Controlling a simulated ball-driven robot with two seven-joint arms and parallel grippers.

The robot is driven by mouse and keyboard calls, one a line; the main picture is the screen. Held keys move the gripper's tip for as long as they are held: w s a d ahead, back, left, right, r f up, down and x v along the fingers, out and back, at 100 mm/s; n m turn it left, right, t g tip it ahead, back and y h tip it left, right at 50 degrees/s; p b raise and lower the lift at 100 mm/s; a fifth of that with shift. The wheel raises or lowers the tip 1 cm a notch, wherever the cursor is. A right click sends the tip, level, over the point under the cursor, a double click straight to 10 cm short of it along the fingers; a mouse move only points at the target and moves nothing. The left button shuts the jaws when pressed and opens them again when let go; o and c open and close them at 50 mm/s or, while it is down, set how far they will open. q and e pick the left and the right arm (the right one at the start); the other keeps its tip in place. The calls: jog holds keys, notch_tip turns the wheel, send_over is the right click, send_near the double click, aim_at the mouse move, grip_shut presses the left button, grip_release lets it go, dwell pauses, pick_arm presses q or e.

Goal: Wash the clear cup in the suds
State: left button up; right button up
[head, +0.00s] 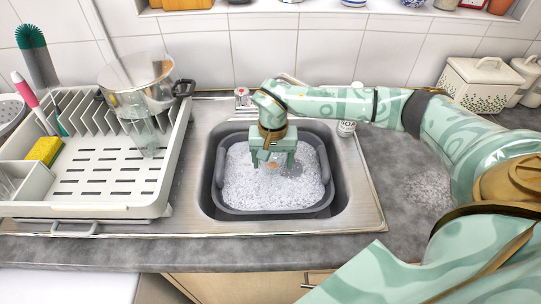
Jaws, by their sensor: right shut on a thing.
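My right gripper (275,162) points straight down into the grey wash tub (219,185) in the sink. Its fingers are shut on a see-through thing, which I take to be the clear cup (277,168). The cup's outline is hard to make out against the white suds (260,192), and how deep it sits is hidden. The suds fill the tub. My left gripper is not in view.
A dish rack (105,211) on the left holds a steel pot (138,78), a clear glass (145,137) and a yellow sponge (45,150). Canisters (485,85) stand at the back right. The front counter is clear.

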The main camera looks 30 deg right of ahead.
aim_at(273, 198)
pick_arm(q)
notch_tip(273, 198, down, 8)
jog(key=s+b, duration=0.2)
jog(key=b, duration=0.5)
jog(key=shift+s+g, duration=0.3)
pick_arm(e)
notch_tip(273, 198, down, 15)
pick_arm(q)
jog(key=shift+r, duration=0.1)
pick_arm(e)
jog(key=shift+s+d, duration=0.1)
